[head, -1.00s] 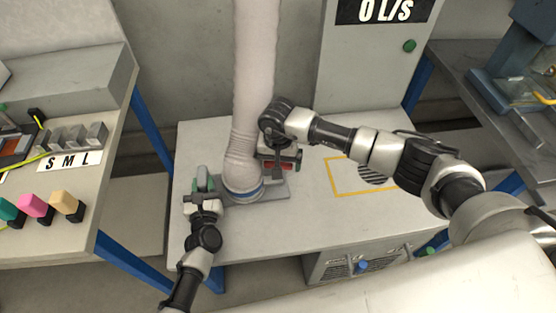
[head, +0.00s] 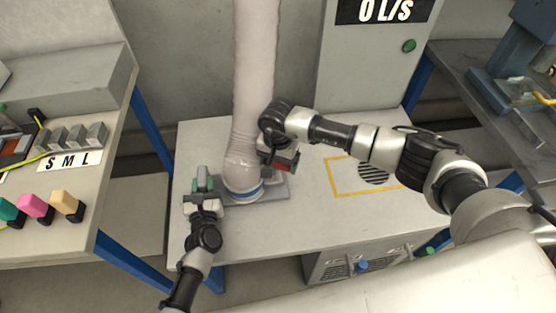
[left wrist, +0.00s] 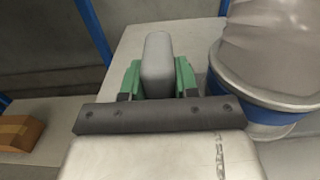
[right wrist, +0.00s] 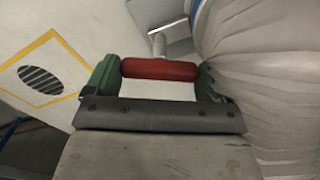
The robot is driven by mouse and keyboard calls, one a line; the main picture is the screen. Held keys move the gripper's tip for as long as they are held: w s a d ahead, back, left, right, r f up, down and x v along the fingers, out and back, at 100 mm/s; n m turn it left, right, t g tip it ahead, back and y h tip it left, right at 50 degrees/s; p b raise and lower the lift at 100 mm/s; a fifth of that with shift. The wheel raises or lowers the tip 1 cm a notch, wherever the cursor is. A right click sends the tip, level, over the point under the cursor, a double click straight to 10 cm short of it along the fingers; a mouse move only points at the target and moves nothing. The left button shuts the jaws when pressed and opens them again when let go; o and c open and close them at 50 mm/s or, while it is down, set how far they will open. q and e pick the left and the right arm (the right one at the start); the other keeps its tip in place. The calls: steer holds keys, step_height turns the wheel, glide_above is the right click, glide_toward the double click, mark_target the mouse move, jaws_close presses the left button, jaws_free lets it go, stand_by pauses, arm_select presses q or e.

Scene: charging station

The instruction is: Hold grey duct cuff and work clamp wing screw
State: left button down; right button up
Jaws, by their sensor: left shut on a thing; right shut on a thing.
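A pale ribbed duct (head: 245,110) comes down to a blue-banded collar (head: 243,194) on a grey base plate (head: 278,190) on the table. My left gripper (head: 204,186), left of the collar, is shut on an upright grey grip, which I take as part of the duct cuff; its rounded top (left wrist: 157,65) shows between the green fingers in the left wrist view. My right gripper (head: 284,158), right of the duct, is shut on the red wing screw (right wrist: 160,69). A grey rod (right wrist: 159,44) shows behind the red bar. The screw's threads are hidden.
A yellow-outlined square with a striped disc (head: 374,174) lies right on the table (head: 330,215). A grey cabinet reading "0 L/S" (head: 372,60) stands behind. A left bench (head: 60,200) holds coloured blocks. The table's front middle is clear.

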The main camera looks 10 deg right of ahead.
steer(key=m, duration=0.4)
steer(key=shift+m, duration=0.3)
steer(key=m, duration=0.3)
steer(key=shift+m, duration=0.4)
steer(key=m, duration=0.4)
steer(key=shift+m, duration=2.1)
steer(key=o, duration=0.7)
steer(key=shift+o, duration=0.2)
steer(key=shift+r, duration=0.15)
